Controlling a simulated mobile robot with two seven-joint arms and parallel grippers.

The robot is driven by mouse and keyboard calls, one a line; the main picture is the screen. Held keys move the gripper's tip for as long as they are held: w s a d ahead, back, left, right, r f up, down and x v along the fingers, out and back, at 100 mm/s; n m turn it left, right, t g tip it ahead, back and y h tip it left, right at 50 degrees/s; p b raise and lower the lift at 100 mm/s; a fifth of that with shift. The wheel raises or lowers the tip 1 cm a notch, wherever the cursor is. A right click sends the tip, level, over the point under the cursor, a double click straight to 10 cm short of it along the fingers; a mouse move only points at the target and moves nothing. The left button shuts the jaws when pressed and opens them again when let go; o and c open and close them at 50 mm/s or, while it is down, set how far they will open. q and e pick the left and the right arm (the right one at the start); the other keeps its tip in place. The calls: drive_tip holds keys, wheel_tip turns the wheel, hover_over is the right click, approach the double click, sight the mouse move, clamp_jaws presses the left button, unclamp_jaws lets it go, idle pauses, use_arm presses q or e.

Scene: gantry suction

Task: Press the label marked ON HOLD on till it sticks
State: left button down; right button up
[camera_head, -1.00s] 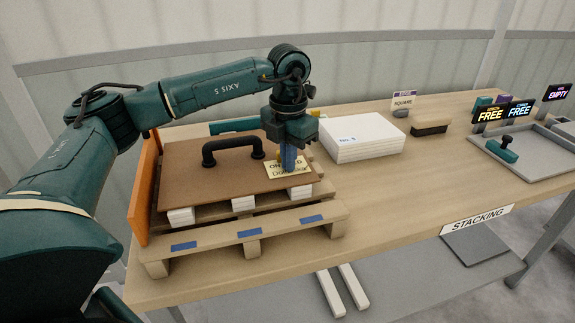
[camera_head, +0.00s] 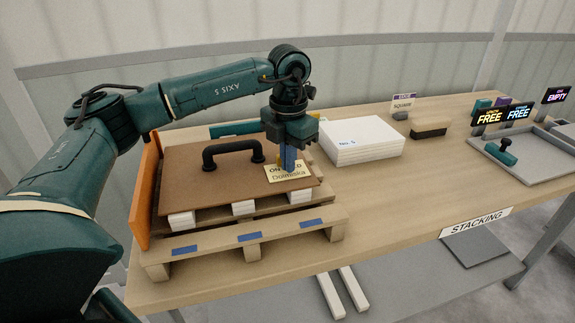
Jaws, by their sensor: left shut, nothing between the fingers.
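The pale yellow label (camera_head: 291,178) lies flat on the brown board (camera_head: 215,190) near its right end. Its top line is partly hidden by my fingers, with "ON" and the end of "HOLD" showing. My left gripper (camera_head: 288,168) points straight down over the label, its blue fingers shut with nothing between them. The fingertips appear to touch the label's upper middle. The board has a black handle (camera_head: 233,151) and rests on a wooden pallet (camera_head: 250,228) with white blocks between. My right gripper is not in view.
A white stack (camera_head: 360,140) marked "No. 5" stands right of the pallet. An orange upright panel (camera_head: 143,195) borders the pallet's left side. A brush (camera_head: 429,130), a "SQUARE" sign (camera_head: 403,103) and a grey tray (camera_head: 530,170) are farther right. The table's middle right is clear.

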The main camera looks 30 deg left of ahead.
use_arm(q)
drive_tip(key=shift+r+p, duration=1.5)
drive_tip(key=shift+r, duration=0.8)
drive_tip(key=shift+f, duration=0.1)
